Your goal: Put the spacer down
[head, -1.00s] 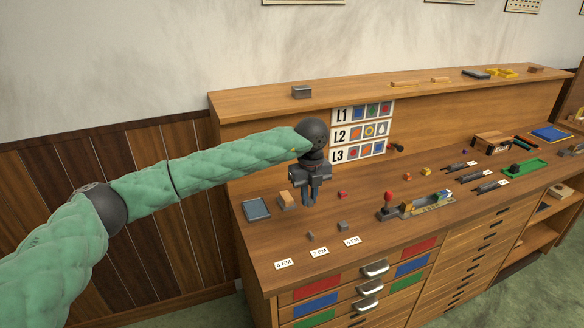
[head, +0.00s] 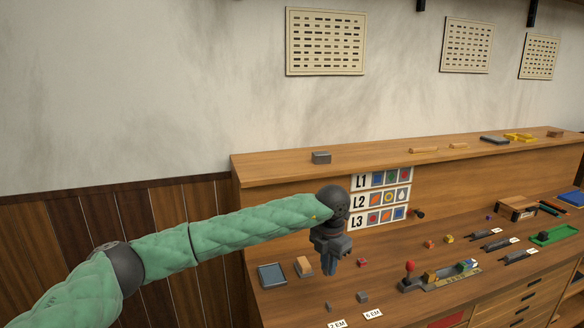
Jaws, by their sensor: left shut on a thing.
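My left gripper (head: 329,272) hangs fingers down above the desk top, just right of a small tan block. Its fingers are shut on a spacer. The spacer is too small and too hidden between the dark fingertips to make out. Paper labels "2 EM" (head: 337,324) and "5 EM" (head: 373,314) lie at the desk's front. My right gripper is out of view.
A dark tray (head: 272,275) and the tan block (head: 304,266) are left of the gripper. The L1–L3 chart (head: 380,200) stands behind. A grey block (head: 321,158) is on the shelf.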

